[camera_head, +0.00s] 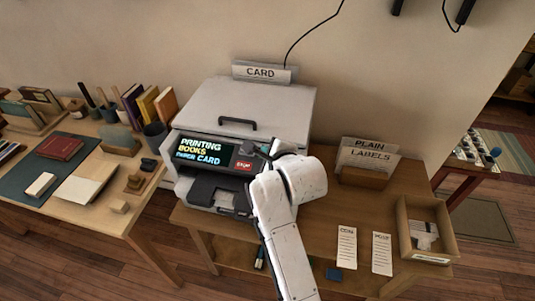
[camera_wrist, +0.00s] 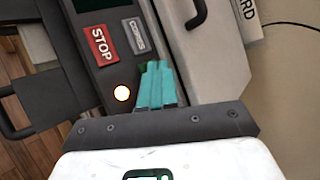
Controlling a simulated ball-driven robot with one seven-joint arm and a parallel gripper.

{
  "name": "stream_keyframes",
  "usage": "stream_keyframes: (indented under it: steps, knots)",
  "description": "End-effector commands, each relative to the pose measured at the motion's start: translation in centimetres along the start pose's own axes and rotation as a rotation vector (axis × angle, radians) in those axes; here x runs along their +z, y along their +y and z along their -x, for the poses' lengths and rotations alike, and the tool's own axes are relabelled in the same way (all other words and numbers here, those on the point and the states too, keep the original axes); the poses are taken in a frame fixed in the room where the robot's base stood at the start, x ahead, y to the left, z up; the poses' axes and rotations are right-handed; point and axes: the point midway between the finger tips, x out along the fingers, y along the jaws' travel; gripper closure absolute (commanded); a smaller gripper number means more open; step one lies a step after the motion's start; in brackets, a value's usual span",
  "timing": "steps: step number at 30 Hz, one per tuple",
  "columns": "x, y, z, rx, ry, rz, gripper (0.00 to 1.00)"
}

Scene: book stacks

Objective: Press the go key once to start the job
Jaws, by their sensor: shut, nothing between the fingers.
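The printer (camera_head: 255,105) stands on the wooden table, its front screen (camera_head: 205,151) reading "PRINTING BOOKS PAPER CARD". A red STOP key (camera_head: 243,165) is right of the screen; it also shows in the wrist view (camera_wrist: 101,45). Next to it there is a grey key (camera_wrist: 134,37) with a label that looks like "COPIES". A round lamp (camera_wrist: 122,93) glows white below STOP. My gripper (camera_wrist: 155,68) is shut and empty, its teal fingers over the panel's right edge. Green shows at the fingertips, but no go label is readable. Whether they touch the panel I cannot tell.
A CARD sign (camera_head: 262,72) stands behind the printer. Right of it are a PLAIN LABELS holder (camera_head: 366,160), two paper slips and an open wooden box (camera_head: 408,232). A desk with books (camera_head: 62,147) stands left.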

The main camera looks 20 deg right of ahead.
Motion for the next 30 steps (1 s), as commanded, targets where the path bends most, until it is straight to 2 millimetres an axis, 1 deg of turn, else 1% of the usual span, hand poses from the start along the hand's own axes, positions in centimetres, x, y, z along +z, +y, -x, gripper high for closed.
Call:
stream_keyframes:
  steps: [8,20,30]
  knots:
    - [0.6,-0.6,0.8,0.0,0.0,0.001,1.0]
    - [0.8,-0.8,1.1,0.0,0.0,0.001,1.0]
    - [2.3,-2.3,3.1,-0.001,-0.001,0.001,1.0]
